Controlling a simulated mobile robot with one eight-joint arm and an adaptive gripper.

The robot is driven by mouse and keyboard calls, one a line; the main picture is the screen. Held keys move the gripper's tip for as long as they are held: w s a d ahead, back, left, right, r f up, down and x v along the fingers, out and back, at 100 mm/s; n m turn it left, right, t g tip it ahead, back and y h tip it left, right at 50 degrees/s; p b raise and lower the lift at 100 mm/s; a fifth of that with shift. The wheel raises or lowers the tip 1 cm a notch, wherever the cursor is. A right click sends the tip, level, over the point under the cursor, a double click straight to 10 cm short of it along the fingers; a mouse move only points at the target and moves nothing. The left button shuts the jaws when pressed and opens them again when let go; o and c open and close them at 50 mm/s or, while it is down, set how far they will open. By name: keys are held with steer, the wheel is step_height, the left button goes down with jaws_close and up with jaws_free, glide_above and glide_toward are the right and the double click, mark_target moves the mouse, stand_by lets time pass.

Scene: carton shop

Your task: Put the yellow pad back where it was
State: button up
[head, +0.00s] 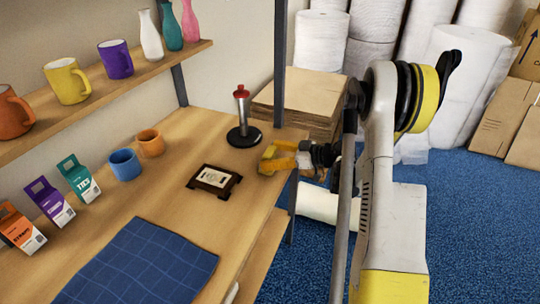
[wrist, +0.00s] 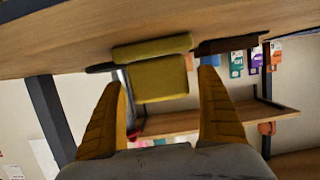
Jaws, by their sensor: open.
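The yellow pad (wrist: 158,78) shows in the wrist view as two dull yellow parts, straight ahead between my fingertips. It is close to the wooden tabletop, which is at the top of this tilted view; I cannot tell whether my fingers touch it. My gripper (wrist: 160,84) is open, one orange finger on each side of the pad. In the head view my gripper (head: 272,158) is at the right edge of the table. There the pad cannot be told clearly from the yellow-orange fingers.
A black-based stand with a red top (head: 241,125) and a dark framed block (head: 214,180) are near my gripper on the table (head: 180,135). Blue (head: 125,164) and orange (head: 151,143) cups and a blue cloth (head: 140,265) lie left. Stacked cardboard (head: 300,100) stands behind.

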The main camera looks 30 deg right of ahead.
steer(key=shift+r, duration=0.15)
steer(key=shift+s+d+r+p, duration=0.15)
steer(key=shift+s+d+p, duration=0.05)
steer(key=shift+s+p, duration=0.1)
steer(key=p+v, duration=0.3)
steer(key=v, duration=0.8)
steer(key=w+a+r+m+t+h, duration=0.2)
steer(key=w+r+t+h, duration=0.15)
steer(key=r, duration=0.75)
steer(key=w+a+r+m+t+h, duration=0.1)
steer(key=w+r+m+t+h, duration=0.2)
steer(key=r, duration=0.8)
steer(key=w+a+r+m+t+h, duration=0.15)
steer(key=r+h, duration=0.35)
steer(key=r, duration=0.6)
steer(key=s+a+f+g+y, duration=0.1)
steer(key=s+a+f+g, duration=0.5)
steer(key=s+a+f, duration=0.4)
steer(key=s+a+f+m+g+y, duration=0.1)
steer(key=s+a+f+g, duration=0.5)
steer(key=s+a+f, duration=0.4)
steer(key=s, duration=0.6)
steer(key=shift+s+a+f+g, duration=0.2)
steer(key=shift+a+f+g, duration=0.1)
steer(key=shift+a, duration=0.05)
steer(key=shift+y, duration=0.25)
